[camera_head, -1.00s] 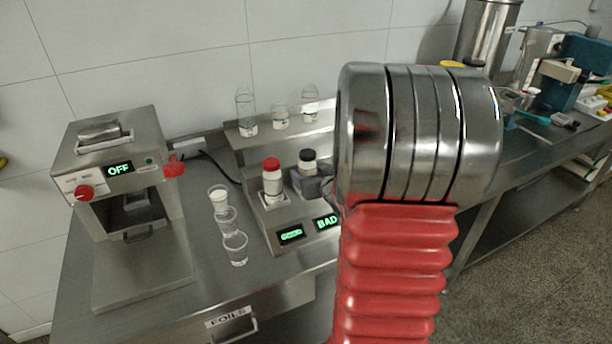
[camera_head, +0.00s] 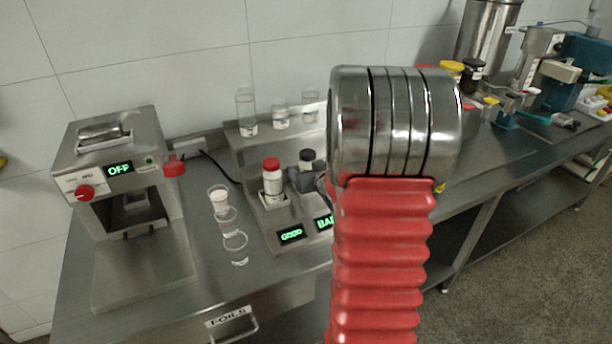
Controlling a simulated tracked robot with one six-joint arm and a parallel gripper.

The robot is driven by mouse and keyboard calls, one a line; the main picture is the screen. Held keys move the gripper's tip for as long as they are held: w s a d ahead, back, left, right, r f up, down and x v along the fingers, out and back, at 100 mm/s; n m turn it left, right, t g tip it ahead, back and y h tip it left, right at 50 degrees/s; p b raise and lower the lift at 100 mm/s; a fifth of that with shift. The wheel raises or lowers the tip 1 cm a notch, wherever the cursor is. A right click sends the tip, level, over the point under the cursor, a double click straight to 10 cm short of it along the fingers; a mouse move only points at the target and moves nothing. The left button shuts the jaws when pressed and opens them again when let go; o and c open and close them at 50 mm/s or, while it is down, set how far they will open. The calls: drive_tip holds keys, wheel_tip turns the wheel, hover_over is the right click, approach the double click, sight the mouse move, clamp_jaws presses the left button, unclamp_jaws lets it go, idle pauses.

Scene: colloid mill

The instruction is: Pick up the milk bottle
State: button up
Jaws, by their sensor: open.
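Two capped bottles sit in the lower slots of a metal stand (camera_head: 245,160). The white bottle with a red cap (camera_head: 272,182) is upright above the GOOD display. The bottle with a black cap (camera_head: 307,156) is above the BAD display. Which one is the milk bottle I cannot tell for sure. My gripper (camera_head: 308,181) shows only in part, dark grey, left of my big metal arm joint. It is open, in front of the black-capped bottle and hiding most of its body. Whether it touches the bottle I cannot tell.
Clear glass vessels (camera_head: 247,115) stand on the stand's upper shelf. Several small cups (camera_head: 219,200) stand left of the stand. A foil-sealing machine (camera_head: 120,170) reading OFF is at the left. Jars (camera_head: 473,75) and other equipment are at the right. My arm hides the middle of the bench.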

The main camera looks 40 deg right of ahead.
drive_tip(key=shift+c, duration=0.3)
drive_tip(key=c, duration=1.2)
drive_tip(key=shift+r, duration=0.2)
drive_tip(key=shift+c, duration=0.2)
wheel_tip(320, 180, up, 10)
drive_tip(key=shift+f, duration=0.15)
